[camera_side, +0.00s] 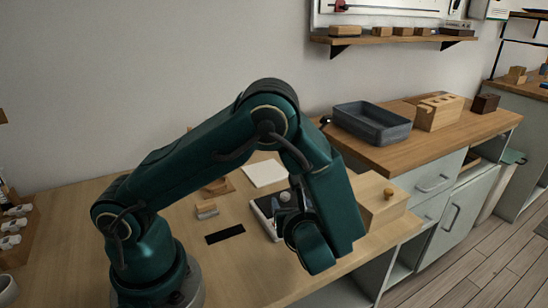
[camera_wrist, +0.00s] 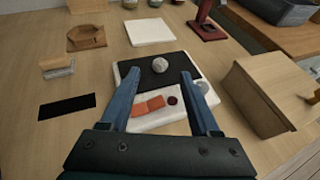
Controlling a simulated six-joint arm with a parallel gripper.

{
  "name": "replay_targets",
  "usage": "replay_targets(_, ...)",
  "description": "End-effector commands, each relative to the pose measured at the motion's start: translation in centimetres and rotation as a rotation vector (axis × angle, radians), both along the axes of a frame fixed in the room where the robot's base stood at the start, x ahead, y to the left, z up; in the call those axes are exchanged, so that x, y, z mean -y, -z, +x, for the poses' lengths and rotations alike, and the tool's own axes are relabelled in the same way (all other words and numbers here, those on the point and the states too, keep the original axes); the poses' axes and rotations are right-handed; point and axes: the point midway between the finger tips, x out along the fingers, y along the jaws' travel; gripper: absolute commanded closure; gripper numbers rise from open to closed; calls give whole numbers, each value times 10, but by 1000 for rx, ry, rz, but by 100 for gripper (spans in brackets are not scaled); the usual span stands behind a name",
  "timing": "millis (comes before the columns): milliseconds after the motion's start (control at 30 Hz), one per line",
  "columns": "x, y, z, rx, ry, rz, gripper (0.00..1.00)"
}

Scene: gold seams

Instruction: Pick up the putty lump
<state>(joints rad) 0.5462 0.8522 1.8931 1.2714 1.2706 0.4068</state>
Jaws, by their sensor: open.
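A round, pale grey lump (camera_wrist: 160,65), which looks like the putty lump, sits on the black pad of a white tray (camera_wrist: 146,126). In the wrist view it shows between and beyond the fingertips of my gripper (camera_wrist: 160,76). The blue fingers are spread wide with nothing held between them. I cannot tell how high they are above the tray. In the side view my arm covers much of the tray (camera_side: 262,219), and a small pale round shape (camera_side: 285,197) shows beside the arm.
Orange pieces (camera_wrist: 149,105) and a dark red round spot (camera_wrist: 172,100) are on the tray's near part. A wooden block (camera_wrist: 262,92) stands close on the right. A white sheet (camera_wrist: 150,32) lies beyond, a black strip (camera_wrist: 66,106) to the left.

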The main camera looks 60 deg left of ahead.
Motion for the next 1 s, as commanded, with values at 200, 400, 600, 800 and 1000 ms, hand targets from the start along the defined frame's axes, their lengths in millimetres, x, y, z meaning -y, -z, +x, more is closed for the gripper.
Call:
replay_targets(200, -17, 10, 6, -8, 3, 3, 37)
replay_targets(400, -36, 18, 14, -5, 3, 1, 37)
replay_targets(600, -41, 20, 17, -4, 6, -1, 37)
replay_targets(800, -41, 20, 17, -4, 6, -1, 56)
replay_targets(1000, -41, 20, 17, -4, 6, -1, 100)
